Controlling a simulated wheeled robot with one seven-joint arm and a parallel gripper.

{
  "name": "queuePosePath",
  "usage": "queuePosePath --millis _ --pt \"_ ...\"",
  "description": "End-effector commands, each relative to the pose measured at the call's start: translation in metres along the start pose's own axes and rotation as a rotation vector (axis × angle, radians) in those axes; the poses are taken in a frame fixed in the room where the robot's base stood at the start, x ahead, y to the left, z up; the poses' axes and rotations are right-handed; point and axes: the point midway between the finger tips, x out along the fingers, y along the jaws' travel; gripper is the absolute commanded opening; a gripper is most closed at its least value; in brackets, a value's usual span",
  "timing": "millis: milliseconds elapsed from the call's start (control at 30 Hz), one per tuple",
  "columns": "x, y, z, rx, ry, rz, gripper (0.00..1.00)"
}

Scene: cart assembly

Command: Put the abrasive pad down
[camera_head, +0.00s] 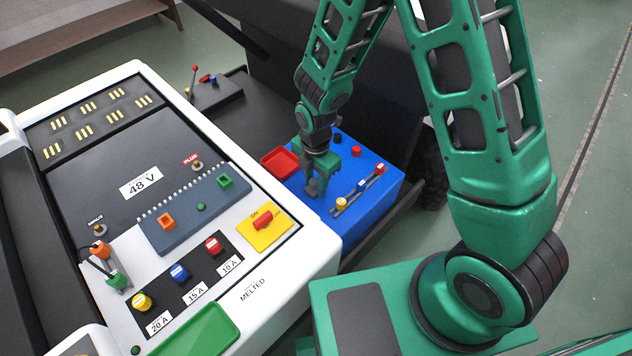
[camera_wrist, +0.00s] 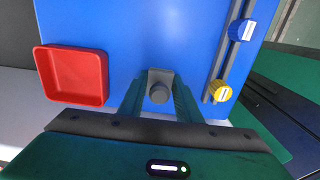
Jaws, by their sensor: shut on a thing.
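The abrasive pad (camera_wrist: 159,78) appears as a small grey piece with a round dark knob, between my fingertips in the wrist view. My gripper (camera_head: 317,182) is shut on it, pointing down over the blue box (camera_head: 372,214). In the head view the pad is hard to tell apart from the dark fingers. I cannot tell whether it touches the blue top. The blue top also fills much of the wrist view (camera_wrist: 150,30).
A red tray (camera_head: 279,164), which looks empty, is left of my gripper; it also shows in the wrist view (camera_wrist: 72,76). A slotted rail with a yellow fuse (camera_head: 341,204) and a blue fuse (camera_head: 361,186) lies to the right. The white cart panel (camera_head: 318,244) stands at left.

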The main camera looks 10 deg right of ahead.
Motion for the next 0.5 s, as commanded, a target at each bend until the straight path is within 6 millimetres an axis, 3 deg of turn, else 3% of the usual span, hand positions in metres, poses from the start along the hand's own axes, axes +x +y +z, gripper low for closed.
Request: queuePosePath --millis 33,100,500 --pt "0.0061 -0.0017 -0.0001 0.001 0.001 -0.005 0.35" --pt "0.0071 -0.0019 -0.0002 0.001 0.001 -0.008 0.49" --pt "0.0088 -0.0052 0.0003 0.000 0.002 -0.017 0.49"
